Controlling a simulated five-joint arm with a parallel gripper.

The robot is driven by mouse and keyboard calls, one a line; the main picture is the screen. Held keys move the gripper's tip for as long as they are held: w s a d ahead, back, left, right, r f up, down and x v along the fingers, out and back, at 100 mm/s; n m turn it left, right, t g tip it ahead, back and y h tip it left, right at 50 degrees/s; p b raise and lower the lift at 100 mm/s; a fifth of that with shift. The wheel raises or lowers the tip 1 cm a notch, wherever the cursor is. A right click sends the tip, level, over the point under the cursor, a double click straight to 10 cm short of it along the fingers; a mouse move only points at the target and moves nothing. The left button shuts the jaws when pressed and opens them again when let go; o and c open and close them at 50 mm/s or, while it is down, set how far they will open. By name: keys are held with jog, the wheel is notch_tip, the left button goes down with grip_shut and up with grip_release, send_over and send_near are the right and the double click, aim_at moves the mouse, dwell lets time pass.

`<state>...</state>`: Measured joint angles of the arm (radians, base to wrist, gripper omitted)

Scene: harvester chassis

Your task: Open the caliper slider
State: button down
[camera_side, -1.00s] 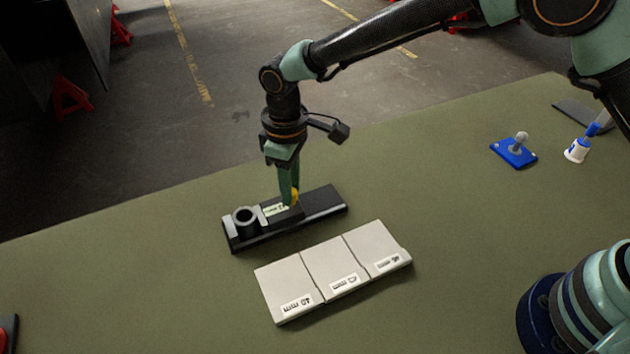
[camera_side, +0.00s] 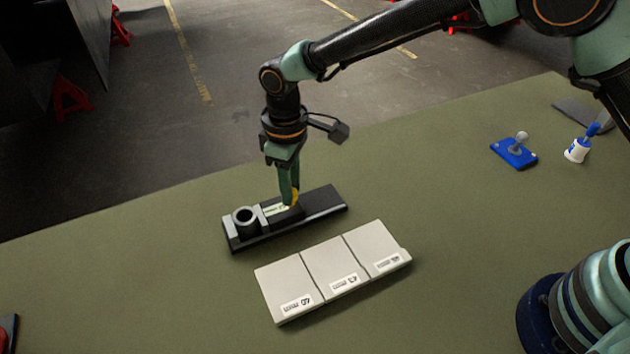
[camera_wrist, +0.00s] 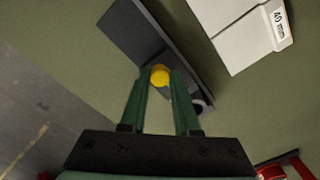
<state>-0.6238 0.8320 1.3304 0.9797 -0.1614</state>
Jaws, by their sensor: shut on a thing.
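The caliper (camera_side: 325,200) is a dark flat bar lying on the green table in the side view. A dark ring (camera_side: 245,220) sits at its left end, beside a slider block (camera_side: 274,211) with a pale label. A yellow knob (camera_side: 295,197) is on the slider; it also shows in the wrist view (camera_wrist: 159,76). My gripper (camera_side: 289,199) points down with its green fingers shut on the yellow knob. In the wrist view the fingers (camera_wrist: 160,85) are on either side of the knob, and they partly hide the slider and ring.
Three joined pale plates (camera_side: 333,272) with size labels lie in front of the caliper. A blue stand (camera_side: 514,151) and a white-and-blue bottle (camera_side: 577,150) are at the right.

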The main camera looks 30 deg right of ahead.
dwell(0.4)
jog(key=shift+d, duration=1.25)
jog(key=c, duration=0.6)
grip_release()
jog(key=shift+c, duration=0.2)
jog(key=shift+r, duration=0.15)
notch_tip(320, 180, up, 12)
